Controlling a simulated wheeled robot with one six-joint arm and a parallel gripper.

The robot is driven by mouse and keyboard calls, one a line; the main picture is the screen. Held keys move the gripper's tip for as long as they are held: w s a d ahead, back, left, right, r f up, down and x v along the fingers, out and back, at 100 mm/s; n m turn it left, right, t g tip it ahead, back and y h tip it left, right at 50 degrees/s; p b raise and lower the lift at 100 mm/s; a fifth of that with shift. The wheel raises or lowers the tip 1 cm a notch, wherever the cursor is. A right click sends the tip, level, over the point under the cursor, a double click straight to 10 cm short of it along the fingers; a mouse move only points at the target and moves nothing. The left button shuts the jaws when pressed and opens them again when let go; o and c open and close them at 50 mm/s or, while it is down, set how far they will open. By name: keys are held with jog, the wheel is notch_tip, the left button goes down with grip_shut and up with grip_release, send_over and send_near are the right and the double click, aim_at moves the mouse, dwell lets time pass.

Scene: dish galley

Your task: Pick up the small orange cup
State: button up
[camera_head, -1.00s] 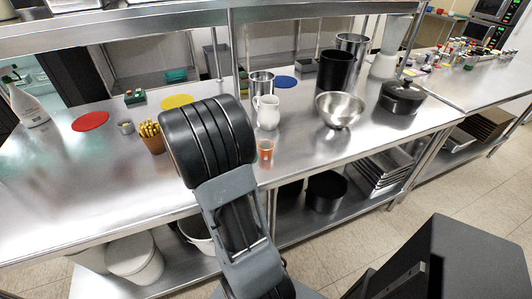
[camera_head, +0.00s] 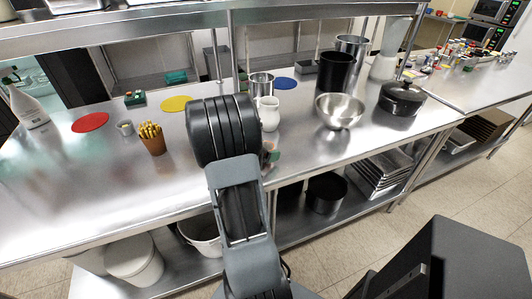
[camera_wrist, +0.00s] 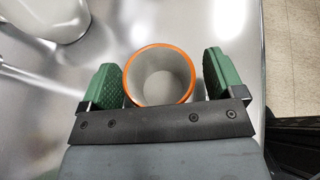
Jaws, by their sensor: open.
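The small orange cup (camera_wrist: 160,75) shows in the wrist view from above, with an orange rim and a grey inside. It stands on the steel counter between the two green finger pads of my gripper (camera_wrist: 163,80). The pads are apart, one on each side of the cup. In the head view my arm covers most of the cup, and my gripper's fingers are largely hidden.
A white pitcher (camera_head: 269,114) stands just behind the cup. A steel bowl (camera_head: 340,110) is to the right, and a brown cup of yellow sticks (camera_head: 152,139) is to the left. The counter's front edge is close by.

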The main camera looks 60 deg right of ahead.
jog(key=c, duration=1)
jog(key=shift+r, duration=0.1)
